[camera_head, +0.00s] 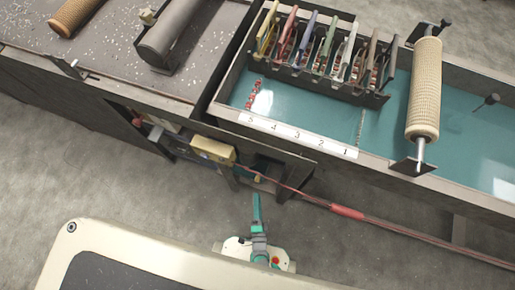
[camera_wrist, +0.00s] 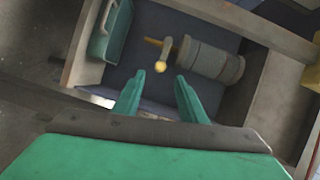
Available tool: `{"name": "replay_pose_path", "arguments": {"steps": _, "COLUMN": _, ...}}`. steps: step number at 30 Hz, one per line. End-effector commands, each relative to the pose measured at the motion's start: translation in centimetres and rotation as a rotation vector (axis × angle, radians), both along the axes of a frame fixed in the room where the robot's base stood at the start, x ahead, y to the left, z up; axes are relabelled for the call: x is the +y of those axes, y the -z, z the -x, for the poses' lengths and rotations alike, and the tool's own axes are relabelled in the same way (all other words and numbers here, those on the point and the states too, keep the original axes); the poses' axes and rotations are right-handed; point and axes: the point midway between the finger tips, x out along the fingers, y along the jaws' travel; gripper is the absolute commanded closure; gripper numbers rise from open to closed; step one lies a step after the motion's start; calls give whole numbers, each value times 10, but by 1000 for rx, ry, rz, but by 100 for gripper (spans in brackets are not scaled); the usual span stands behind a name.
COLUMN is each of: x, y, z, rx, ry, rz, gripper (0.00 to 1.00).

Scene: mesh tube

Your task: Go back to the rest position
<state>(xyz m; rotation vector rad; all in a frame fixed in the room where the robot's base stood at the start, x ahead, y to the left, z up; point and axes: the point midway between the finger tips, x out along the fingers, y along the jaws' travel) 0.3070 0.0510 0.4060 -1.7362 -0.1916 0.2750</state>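My gripper (camera_head: 256,205) shows low in the middle of the head view, in front of the benches and close to my own cream body. In the wrist view its two green fingers (camera_wrist: 161,86) are spread apart with nothing between them, so it is open and empty. A beige mesh tube (camera_head: 425,88) sits on a rod between dark end brackets across the teal-floored bench at right. Another tan tube (camera_head: 74,12) lies on the left bench at the top edge. My gripper is apart from both.
A rack (camera_head: 320,62) of colored-handled tools stands in the teal-floored bench (camera_head: 288,112). A dark grey cylinder (camera_head: 172,32) lies on the left bench. A yellow box (camera_head: 213,150) and a long red rod (camera_head: 345,211) are at the bench front. A grey cylinder (camera_wrist: 215,62) shows beyond my fingers.

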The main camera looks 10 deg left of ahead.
Motion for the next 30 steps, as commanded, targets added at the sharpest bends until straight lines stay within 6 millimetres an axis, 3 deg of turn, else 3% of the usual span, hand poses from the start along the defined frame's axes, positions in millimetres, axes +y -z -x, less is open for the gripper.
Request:
{"name": "replay_pose_path", "arguments": {"steps": 11, "x": -1, "y": 0, "z": 0, "rx": 0, "ry": 0, "rz": 4, "gripper": 62}}
{"name": "replay_pose_path", "arguments": {"steps": 17, "x": -14, "y": -10, "z": 8, "rx": -15, "ry": 9, "rz": 90, "gripper": 62}}
{"name": "replay_pose_path", "arguments": {"steps": 23, "x": -32, "y": -40, "z": 23, "rx": -40, "ry": 19, "rz": 273, "gripper": 62}}
{"name": "replay_pose_path", "arguments": {"steps": 30, "x": -43, "y": -98, "z": 43, "rx": -66, "ry": 21, "rz": 505, "gripper": 62}}
